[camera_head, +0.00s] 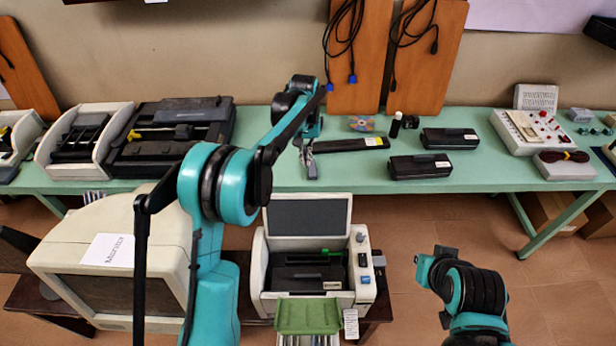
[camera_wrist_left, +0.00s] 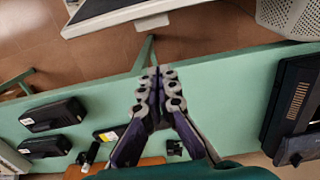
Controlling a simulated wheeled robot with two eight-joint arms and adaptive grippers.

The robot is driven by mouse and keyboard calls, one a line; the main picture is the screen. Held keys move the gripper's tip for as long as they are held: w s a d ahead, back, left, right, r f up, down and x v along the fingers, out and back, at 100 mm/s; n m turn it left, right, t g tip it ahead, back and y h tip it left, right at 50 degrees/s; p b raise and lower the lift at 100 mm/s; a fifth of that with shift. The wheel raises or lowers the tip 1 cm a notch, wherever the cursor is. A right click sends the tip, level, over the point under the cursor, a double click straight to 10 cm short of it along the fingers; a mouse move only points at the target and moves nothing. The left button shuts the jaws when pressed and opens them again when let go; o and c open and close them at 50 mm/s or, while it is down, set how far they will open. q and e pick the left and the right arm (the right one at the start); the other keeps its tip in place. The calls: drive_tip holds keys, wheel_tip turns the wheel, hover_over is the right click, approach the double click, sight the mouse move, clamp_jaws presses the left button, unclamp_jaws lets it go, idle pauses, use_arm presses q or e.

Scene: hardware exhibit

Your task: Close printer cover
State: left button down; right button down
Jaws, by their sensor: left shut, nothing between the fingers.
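The printer (camera_head: 257,270) is a beige machine on a low bench in the middle of the head view. Its cover (camera_head: 308,217), a dark panel in a pale frame, stands raised, and the dark inside shows. The cover's pale edge also appears at the top of the left wrist view (camera_wrist_left: 118,22). My left gripper (camera_head: 311,172) is shut and empty above the green table's front part, behind and apart from the cover. Its fingertips meet in the left wrist view (camera_wrist_left: 158,75). My right gripper (camera_head: 430,270) is at the lower right, right of the printer; its fingers are not clear.
A beige monitor (camera_head: 60,245) stands left of the printer. The green table (camera_head: 460,205) behind holds black printers (camera_head: 170,130) at left, black cartridges (camera_head: 420,167) and a control box (camera_head: 510,140) at right. A green tray (camera_head: 308,316) juts from the printer's front.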

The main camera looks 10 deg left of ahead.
use_arm(q)
wheel_tip(320, 180, down, 10)
drive_tip(key=s+d+b, duration=0.1)
drive_tip(key=s, duration=0.1)
drive_tip(key=shift+s+f+g+b, duration=0.15)
drive_tip(key=shift+f+g+b, duration=0.05)
drive_tip(key=shift+g+b, duration=0.15)
idle(0.3)
drive_tip(key=shift+s+d+r, duration=0.1)
drive_tip(key=shift+s, duration=0.05)
